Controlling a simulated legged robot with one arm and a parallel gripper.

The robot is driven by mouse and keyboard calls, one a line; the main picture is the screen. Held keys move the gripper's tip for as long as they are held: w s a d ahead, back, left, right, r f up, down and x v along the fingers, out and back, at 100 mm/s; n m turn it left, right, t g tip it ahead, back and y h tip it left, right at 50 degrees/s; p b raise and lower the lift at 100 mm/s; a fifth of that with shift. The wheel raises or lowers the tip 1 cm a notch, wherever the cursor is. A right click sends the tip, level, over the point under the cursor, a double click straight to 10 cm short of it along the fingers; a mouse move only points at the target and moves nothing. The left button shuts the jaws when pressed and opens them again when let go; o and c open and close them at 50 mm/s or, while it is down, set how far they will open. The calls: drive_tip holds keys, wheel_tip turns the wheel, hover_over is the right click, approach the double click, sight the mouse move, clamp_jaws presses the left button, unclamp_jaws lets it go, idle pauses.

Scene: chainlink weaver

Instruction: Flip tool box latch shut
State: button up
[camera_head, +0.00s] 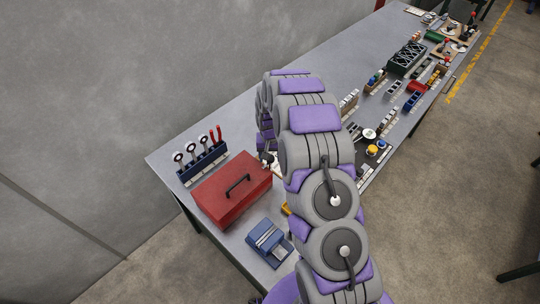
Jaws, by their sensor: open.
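A red tool box (222,198) with a dark handle (237,186) on its lid stands on the near end of the grey workbench (240,125). Its lid looks closed. The latch cannot be made out from here. My gripper (267,160) is at the box's far right corner, close to it; I cannot tell whether it touches. It is small in the picture and partly hidden by my grey and purple arm, which rises on the right and bends over behind the box. It is open, and I see nothing held in it.
A blue rack (203,162) with several tools stands behind the box. A blue vise-like block (269,242) stands in front of it, near the bench edge. Boxes and parts, including a dark crate (406,58), crowd the bench's right side. The bench's back strip is clear.

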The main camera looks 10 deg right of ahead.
wheel_tip(320, 180, up, 17)
drive_tip(key=shift+r, duration=0.15)
idle(0.5)
idle(0.5)
